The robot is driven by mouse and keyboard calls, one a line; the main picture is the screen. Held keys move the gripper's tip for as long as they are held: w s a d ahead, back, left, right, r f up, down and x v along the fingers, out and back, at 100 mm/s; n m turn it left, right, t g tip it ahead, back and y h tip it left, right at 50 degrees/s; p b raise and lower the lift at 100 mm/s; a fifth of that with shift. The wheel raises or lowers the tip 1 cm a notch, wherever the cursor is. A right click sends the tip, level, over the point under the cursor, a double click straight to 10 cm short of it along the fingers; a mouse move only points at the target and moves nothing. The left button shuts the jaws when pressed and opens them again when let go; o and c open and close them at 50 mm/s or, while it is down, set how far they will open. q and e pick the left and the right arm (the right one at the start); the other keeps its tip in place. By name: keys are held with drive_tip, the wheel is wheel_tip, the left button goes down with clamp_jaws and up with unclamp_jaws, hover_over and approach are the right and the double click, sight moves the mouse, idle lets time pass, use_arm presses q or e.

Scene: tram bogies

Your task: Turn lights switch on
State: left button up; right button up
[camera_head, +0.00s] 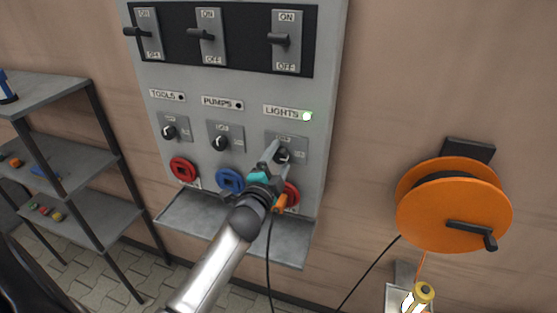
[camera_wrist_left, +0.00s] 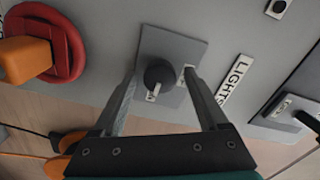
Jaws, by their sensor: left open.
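The grey wall panel (camera_head: 335,60) carries a LIGHTS label (camera_head: 281,112) with a green lamp (camera_head: 307,117) lit beside it. Below the label is a black rotary knob on a grey plate (camera_head: 299,143). The knob (camera_wrist_left: 158,76) shows clearly in the left wrist view, with a pale mark at its lower end. My left gripper (camera_head: 278,154) is open at this knob, one finger on each side; contact cannot be told. Above, a black lever switch (camera_head: 279,39) sits between ON and OFF marks in the same column. My right gripper is not in view.
Matching TOOLS (camera_head: 169,131) and PUMPS (camera_head: 220,141) knobs are to the left, with unlit indicators. A red socket (camera_wrist_left: 72,42) holding an orange plug (camera_wrist_left: 25,58) is close to my left gripper. An orange cable reel (camera_head: 455,205) hangs right; shelves (camera_head: 50,160) stand left.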

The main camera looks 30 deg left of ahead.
use_arm(q)
drive_tip(key=b+v, duration=0.1)
drive_tip(key=v, duration=1.4)
drive_tip(key=shift+b, duration=0.35)
drive_tip(key=shift+s+d, duration=0.1)
drive_tip(key=shift+d, duration=0.05)
